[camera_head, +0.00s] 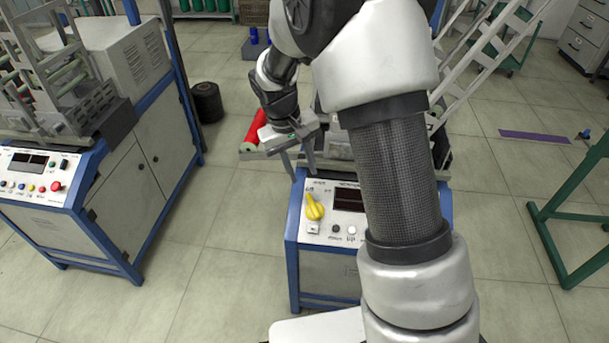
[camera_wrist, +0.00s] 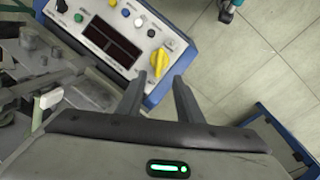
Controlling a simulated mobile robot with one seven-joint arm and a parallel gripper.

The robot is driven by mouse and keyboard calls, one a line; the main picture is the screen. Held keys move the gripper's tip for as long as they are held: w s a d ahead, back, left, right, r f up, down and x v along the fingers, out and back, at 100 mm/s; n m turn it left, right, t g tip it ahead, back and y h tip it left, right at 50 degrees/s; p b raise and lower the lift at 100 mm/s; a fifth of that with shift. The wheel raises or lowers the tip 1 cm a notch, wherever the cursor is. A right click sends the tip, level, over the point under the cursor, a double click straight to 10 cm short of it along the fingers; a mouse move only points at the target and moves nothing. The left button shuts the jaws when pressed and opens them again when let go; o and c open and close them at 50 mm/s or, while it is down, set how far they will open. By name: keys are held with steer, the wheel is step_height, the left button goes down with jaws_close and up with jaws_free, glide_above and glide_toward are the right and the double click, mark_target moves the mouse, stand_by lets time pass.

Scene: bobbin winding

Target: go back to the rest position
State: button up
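My gripper (camera_head: 299,163) is open and hangs above the control panel of the winding machine in front of me. It also shows in the wrist view (camera_wrist: 160,82), with its two dark fingers apart and nothing between them. The yellow knob (camera_head: 314,207) is on the panel below the fingers. In the wrist view the yellow knob (camera_wrist: 160,62) lies just beyond the fingertips, and I cannot tell whether they touch it. My arm covers the right part of the panel in the head view.
The blue-framed machine (camera_head: 293,250) carries a dark display (camera_wrist: 112,42) and several buttons. A red roll (camera_head: 257,127) lies behind my gripper. Another machine (camera_head: 120,190) stands at left, a green frame (camera_head: 560,235) at right. Tiled floor (camera_head: 225,240) is clear between the machines.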

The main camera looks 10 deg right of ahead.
steer(key=shift+r, duration=0.15)
stand_by(0.3)
steer(key=s+d+r+t+y, duration=0.15)
steer(key=s+r, duration=0.25)
steer(key=r, duration=0.5)
steer(key=s+d+r+m+t, duration=0.1)
steer(key=s+r, duration=0.3)
steer(key=s, duration=0.3)
steer(key=s+d+r+t+y, duration=0.1)
steer(key=s+r+t, duration=0.1)
steer(key=s+r, duration=0.35)
steer(key=s+d+r+m+t, duration=0.1)
steer(key=s+r, duration=0.1)
steer(key=s, duration=0.6)
step_height(320, 180, up, 17)
steer(key=p, duration=1.7)
steer(key=shift+w+a+r, duration=0.15)
steer(key=shift+r, duration=0.05)
steer(key=shift+f, duration=0.1)
